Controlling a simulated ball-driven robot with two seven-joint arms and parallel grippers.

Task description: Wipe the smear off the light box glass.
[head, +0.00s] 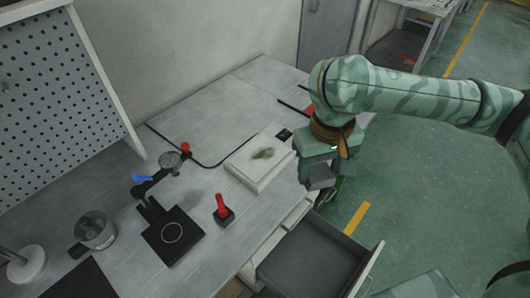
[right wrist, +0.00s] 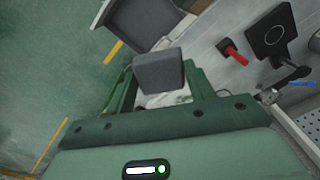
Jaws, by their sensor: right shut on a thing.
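The light box (head: 246,175) is a low white slab on the grey bench, with a dark green smear (head: 263,153) on its pale glass top. My right gripper (head: 324,165) is just to the right of the light box, over the bench's edge, and apart from the glass. It is shut on a dark grey block (head: 321,176), which also shows between the fingers in the right wrist view (right wrist: 158,72). In that view a pale surface shows partly below the block, with most of it hidden by the gripper. My left gripper is in neither view.
An open, empty drawer (head: 312,258) juts out below the bench front. A red-handled tool (head: 223,209), a black plate with a ring (head: 172,234), a jointed stand (head: 170,160) and a metal cup (head: 95,231) stand left of the light box. The back of the bench is mostly clear.

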